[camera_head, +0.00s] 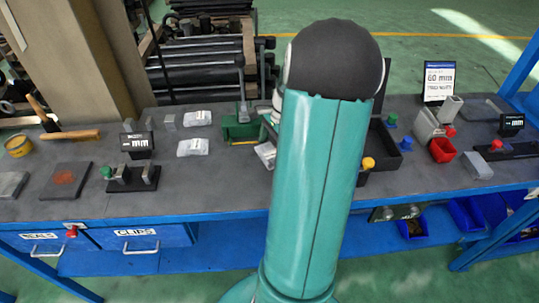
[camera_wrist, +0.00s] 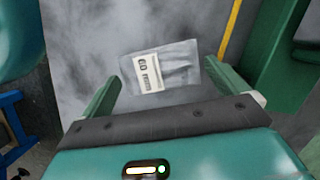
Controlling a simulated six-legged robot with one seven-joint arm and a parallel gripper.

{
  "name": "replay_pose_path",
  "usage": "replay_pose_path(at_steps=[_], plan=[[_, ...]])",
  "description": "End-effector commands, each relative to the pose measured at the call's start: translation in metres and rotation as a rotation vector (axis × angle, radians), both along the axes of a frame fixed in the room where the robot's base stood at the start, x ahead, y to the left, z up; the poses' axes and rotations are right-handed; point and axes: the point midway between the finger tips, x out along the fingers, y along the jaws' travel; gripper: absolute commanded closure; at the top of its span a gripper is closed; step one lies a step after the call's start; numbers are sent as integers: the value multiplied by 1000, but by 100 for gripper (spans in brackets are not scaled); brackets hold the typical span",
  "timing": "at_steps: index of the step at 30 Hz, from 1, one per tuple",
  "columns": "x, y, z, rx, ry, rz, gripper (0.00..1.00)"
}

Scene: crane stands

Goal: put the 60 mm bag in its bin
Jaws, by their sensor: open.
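The 60 mm bag (camera_wrist: 162,71), a clear flat packet with a white label, lies on the grey bench top in the wrist view. Its label appears to read 60 mm. My gripper (camera_wrist: 165,76) is open, with its two green fingers on either side of the bag and nothing held. I cannot tell how high the fingers are above the bag. In the head view my arm hides most of the gripper, and a bag (camera_head: 266,154) shows partly beside the arm.
Two similar bags (camera_head: 192,147) lie left of a green block-like fixture (camera_head: 242,128); another bag (camera_head: 477,165) lies at the right. A black tray (camera_head: 385,150) is partly hidden behind my arm. A small mm display (camera_head: 137,142) stands at left. Bare bench (camera_head: 225,185) lies in front.

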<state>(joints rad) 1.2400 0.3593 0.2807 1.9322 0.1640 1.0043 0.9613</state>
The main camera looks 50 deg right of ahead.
Motion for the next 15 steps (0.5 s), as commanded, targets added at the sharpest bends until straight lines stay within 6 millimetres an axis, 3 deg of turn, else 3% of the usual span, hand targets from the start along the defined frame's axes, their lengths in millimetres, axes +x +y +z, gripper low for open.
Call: replay_pose_path(at_steps=[3,10,11,15], plan=[[2,3,-12,0,1,1,1],[2,3,-14,-1,-1,1,1],[2,3,-14,-1,-1,1,3],[2,3,-14,-1,-1,1,31]])
